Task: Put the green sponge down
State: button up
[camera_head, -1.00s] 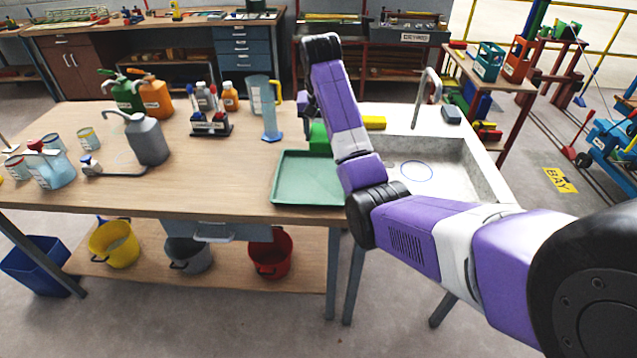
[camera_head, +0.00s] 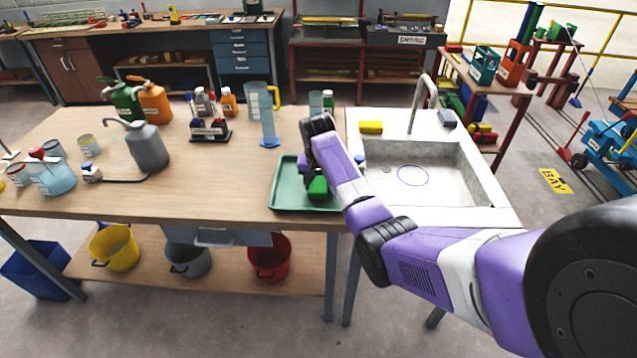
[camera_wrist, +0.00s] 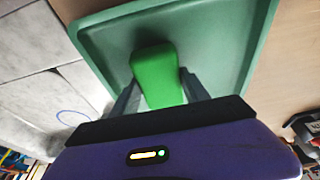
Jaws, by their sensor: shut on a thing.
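The green sponge (camera_head: 318,188) is at my gripper, over the right part of the green tray (camera_head: 285,199). In the wrist view the sponge (camera_wrist: 157,78) sits between the two fingers of my gripper (camera_wrist: 160,88), which is shut on it. The tray (camera_wrist: 238,40) lies behind and below the sponge in that view. My arm hides part of the sponge and the tray's right side in the head view. I cannot tell whether the sponge touches the tray floor.
The sink (camera_head: 425,172) is just right of the tray, with a tap (camera_head: 420,100) and a yellow sponge (camera_head: 371,127) at its back edge. A blue-based measuring cylinder (camera_head: 267,115) and a bottle rack (camera_head: 211,131) stand behind the tray.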

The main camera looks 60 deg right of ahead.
aim_at(318, 190)
jog(key=shift+f, duration=0.15)
jog(key=o, duration=1.2)
jog(key=b+v, duration=0.1)
jog(key=v, duration=1.1)
jog(key=shift+b, duration=0.35)
